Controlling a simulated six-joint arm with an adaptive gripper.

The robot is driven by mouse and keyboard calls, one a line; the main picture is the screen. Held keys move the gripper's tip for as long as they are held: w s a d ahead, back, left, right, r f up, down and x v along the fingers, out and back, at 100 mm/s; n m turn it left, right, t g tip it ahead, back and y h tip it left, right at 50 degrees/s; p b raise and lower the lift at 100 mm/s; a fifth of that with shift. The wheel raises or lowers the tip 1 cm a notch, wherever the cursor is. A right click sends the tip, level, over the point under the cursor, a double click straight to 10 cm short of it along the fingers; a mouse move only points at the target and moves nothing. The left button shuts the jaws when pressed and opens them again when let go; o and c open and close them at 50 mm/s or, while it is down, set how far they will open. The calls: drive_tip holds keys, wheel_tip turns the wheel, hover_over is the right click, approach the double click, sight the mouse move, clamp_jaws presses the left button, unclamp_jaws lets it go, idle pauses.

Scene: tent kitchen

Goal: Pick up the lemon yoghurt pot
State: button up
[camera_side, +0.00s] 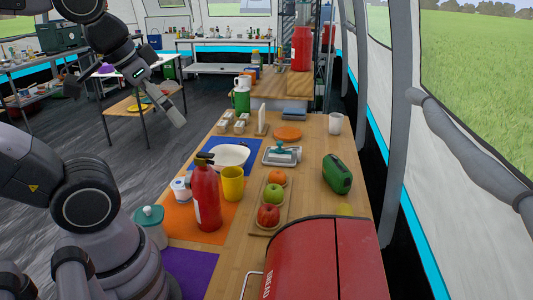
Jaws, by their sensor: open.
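A small white pot with blue markings (181,190) stands on the orange mat, left of the red fire extinguisher. It looks like a yoghurt pot, but its label is too small to read, so I cannot tell whether it is lemon. My gripper (172,104) is open and empty in the upper left. It is raised, apart from the pot and the other things on the table.
The red extinguisher (206,196) stands close to the pot, with a yellow cup (232,184) beyond it. A teal-lidded jar (150,226) stands nearer. A white bowl (230,156), fruit tray (285,216), green canister (337,174) and red bread bin (325,262) occupy the table.

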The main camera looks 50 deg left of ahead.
wheel_tip(320, 180, up, 2)
drive_tip(key=r+m+g+y, duration=0.1)
drive_tip(key=m+g+y, duration=1)
drive_tip(key=g+y, duration=0.45)
hover_over(182, 182)
drive_tip(key=v, duration=0.3)
drive_tip(key=shift+t, duration=0.35)
wheel_tip(182, 182, down, 40)
drive_tip(key=shift+s+a+r, duration=0.1)
drive_tip(key=shift+s+a+f+n, duration=0.15)
drive_tip(key=shift+s+a+f, duration=0.1)
drive_tip(key=shift+a, duration=0.15)
drive_tip(key=shift+s+a+f+n, duration=0.15)
drive_tip(key=shift+s+a+f, duration=0.05)
drive_tip(key=shift+a, duration=0.2)
drive_tip(key=shift+s+a, duration=0.3)
drive_tip(key=shift+a, duration=0.15)
drive_tip(key=c, duration=1.2)
